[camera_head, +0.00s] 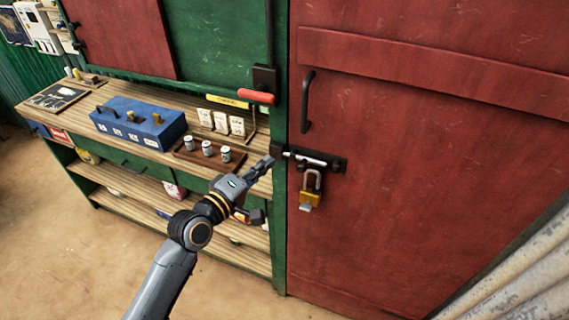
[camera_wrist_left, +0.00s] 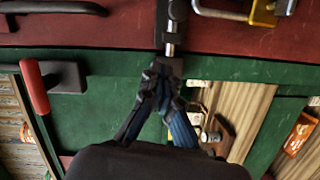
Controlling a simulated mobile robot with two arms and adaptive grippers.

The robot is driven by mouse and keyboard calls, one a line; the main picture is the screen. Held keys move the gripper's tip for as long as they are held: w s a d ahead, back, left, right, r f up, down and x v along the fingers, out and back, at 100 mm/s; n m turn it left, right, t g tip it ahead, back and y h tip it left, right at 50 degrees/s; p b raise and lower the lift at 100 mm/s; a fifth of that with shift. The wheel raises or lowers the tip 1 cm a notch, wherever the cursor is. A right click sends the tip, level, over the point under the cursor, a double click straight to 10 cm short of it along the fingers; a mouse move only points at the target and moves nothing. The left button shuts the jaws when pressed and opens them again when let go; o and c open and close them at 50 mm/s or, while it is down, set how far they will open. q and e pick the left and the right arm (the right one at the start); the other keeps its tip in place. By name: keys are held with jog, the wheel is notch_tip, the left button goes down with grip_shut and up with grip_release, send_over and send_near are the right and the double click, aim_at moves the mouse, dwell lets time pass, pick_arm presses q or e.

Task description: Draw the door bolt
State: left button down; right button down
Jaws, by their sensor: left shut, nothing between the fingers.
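The door bolt (camera_head: 313,160) is a silver rod on a black plate, mounted across the left edge of the red door (camera_head: 400,150). A brass padlock (camera_head: 310,198) hangs below it by its shackle. My left gripper (camera_head: 268,164) is shut and empty, its fingertips close to the bolt's left end at the green frame. In the left wrist view the gripper (camera_wrist_left: 163,72) points at the end of the bolt (camera_wrist_left: 171,28); I cannot tell whether they touch. The padlock (camera_wrist_left: 264,12) shows at the top right there. My right gripper is not in view.
A black door handle (camera_head: 307,102) sits above the bolt. A red-gripped lever (camera_head: 257,96) sticks out of the green frame. Left of the door, a wooden counter (camera_head: 80,112) carries a blue box (camera_head: 140,122) and small cans on a tray. The floor in front is clear.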

aim_at(297, 157)
pick_arm(q)
jog(key=d, duration=0.1)
jog(key=d+p, duration=0.1)
jog(key=d, duration=0.1)
jog(key=d+f+p, duration=0.1)
jog(key=shift+w+d, duration=0.2)
jog(key=shift+d, duration=0.2)
jog(key=shift+w, duration=0.1)
